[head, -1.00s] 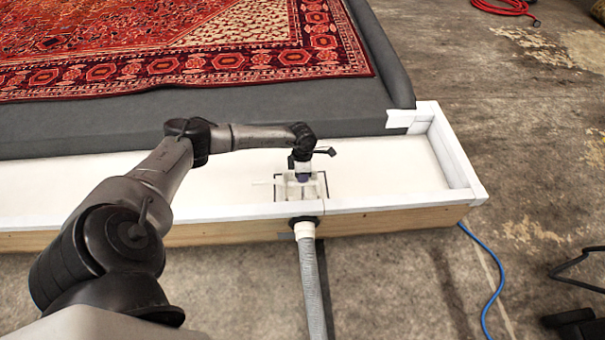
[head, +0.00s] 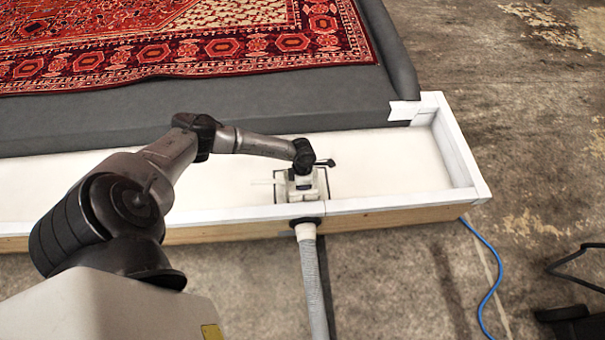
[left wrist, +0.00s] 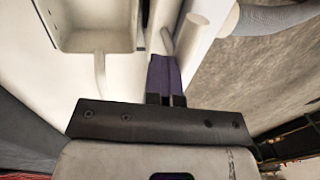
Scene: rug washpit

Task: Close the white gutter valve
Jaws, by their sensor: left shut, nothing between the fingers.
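The pale valve fitting (head: 318,190) sits at the near wall of the white gutter, where the grey hose leaves. My left gripper (head: 302,184) is down over it and hides much of it. A thin white bar (head: 262,183) sticks out to its left. In the left wrist view a white open box (left wrist: 97,38) has a short white bar (left wrist: 100,76) below it. The purple fingers of my left gripper (left wrist: 165,72) are together and empty. A pale rounded peg (left wrist: 168,42) stands just beyond their tips; I cannot tell whether they touch it. My right gripper is not visible.
The white gutter (head: 390,160) has a wood-faced near side and a raised right end. A grey hose (head: 312,285) runs from it toward me. A red rug (head: 200,60) lies on the dark platform behind. A blue cable (head: 492,280) lies on the floor at right.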

